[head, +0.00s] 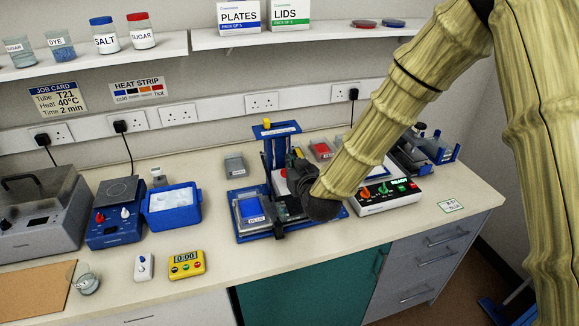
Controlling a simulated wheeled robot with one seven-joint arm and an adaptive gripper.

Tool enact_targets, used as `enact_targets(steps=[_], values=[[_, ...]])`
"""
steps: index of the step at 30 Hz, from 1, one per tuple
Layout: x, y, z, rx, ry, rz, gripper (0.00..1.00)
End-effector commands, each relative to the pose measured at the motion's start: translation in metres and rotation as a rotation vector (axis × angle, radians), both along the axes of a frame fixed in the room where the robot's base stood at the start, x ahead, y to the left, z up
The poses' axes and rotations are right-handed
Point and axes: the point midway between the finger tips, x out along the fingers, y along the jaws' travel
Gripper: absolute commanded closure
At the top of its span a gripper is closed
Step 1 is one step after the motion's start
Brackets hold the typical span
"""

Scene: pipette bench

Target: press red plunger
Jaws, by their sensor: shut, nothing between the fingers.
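My gripper (296,182) is dark and shut. It is at the right side of a blue pipette stand (268,150) with a yellow knob on top and covers part of it. I cannot make out a red plunger for certain. A small patch of red and white (281,174) shows just left of my gripper, mostly hidden by it. I cannot tell whether the gripper touches it. A blue tray labelled BLUE (251,210) sits on the stand's base, left of and below the gripper.
A grey box (235,166) and a red box (322,151) stand behind. A white control box (388,196) with lit READY is to the right. A yellow timer (187,264) and ice tub (172,207) are left. Bare bench (215,225) lies left of the stand.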

Motion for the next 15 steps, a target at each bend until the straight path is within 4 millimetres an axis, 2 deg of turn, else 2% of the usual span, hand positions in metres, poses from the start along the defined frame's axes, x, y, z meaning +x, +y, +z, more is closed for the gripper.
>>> enact_targets(steps=[9, 15], values=[[-0.041, -0.014, 0.009, 0.0, -0.001, -0.001, 1.0], [-0.059, -0.02, 0.015, 0.0, -0.002, -0.001, 1.0]])
